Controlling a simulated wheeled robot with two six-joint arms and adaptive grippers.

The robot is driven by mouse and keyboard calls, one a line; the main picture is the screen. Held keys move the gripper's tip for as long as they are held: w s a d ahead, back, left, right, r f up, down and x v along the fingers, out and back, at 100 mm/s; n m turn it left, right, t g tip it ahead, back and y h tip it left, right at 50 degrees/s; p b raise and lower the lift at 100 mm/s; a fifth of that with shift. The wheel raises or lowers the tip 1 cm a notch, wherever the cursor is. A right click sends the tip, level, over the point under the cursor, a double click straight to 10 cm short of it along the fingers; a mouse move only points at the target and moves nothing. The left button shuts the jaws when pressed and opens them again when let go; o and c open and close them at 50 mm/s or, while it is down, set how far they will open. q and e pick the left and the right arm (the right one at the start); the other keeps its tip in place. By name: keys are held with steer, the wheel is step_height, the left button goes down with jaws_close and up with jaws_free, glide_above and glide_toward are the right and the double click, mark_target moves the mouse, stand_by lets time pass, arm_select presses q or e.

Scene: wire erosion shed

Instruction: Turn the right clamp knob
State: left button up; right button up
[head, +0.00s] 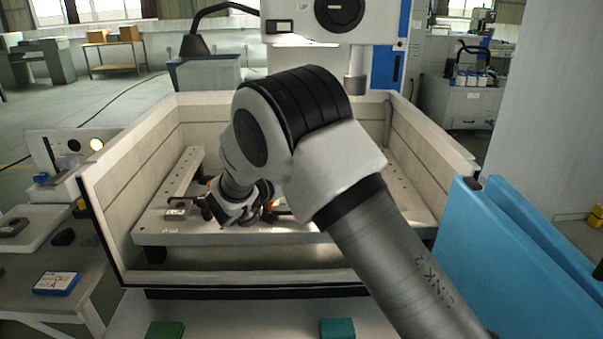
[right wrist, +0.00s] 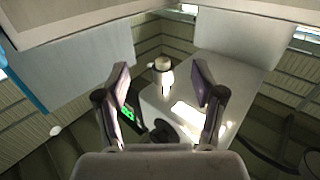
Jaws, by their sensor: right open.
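My right arm enters the head view from the lower right and bends over the open machine tank (head: 105,215). Its gripper (head: 238,215) is low over the work frame (head: 215,238). In the right wrist view the two fingers (right wrist: 160,105) are open and spread apart, with nothing held. A pale cylinder (right wrist: 162,72) shows beyond the gap between them, apart from the fingers. Small dark and orange parts sit close around the gripper in the head view. I cannot make out the right clamp knob; my arm hides part of the frame. My left gripper is not in view.
The machine head (head: 385,20) with a metal nozzle (head: 356,88) hangs above the tank. A small metal block (head: 177,211) lies on the frame's left. Two green pads (head: 338,327) lie on the front ledge. Blue panels (head: 500,255) stand at right, a side table (head: 85,292) at left.

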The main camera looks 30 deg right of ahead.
steer(key=s+a+f+n+t+y+p, duration=0.2)
steer(key=s+f+n+t+y+p, duration=0.2)
steer(key=s+f+n+t+y, duration=0.6)
steer(key=w, duration=0.3)
steer(key=w+d+t+p, duration=0.1)
steer(key=w, duration=0.2)
steer(key=w+t+y+p, duration=0.1)
steer(key=w, duration=0.2)
steer(key=shift+w+d+r+n, duration=0.1)
steer(key=shift+d+r+n, duration=0.15)
steer(key=shift+d+n, duration=0.15)
steer(key=shift+w+d, duration=0.2)
steer(key=shift+w, duration=0.15)
steer(key=shift+a, duration=0.1)
steer(key=shift+c, duration=0.3)
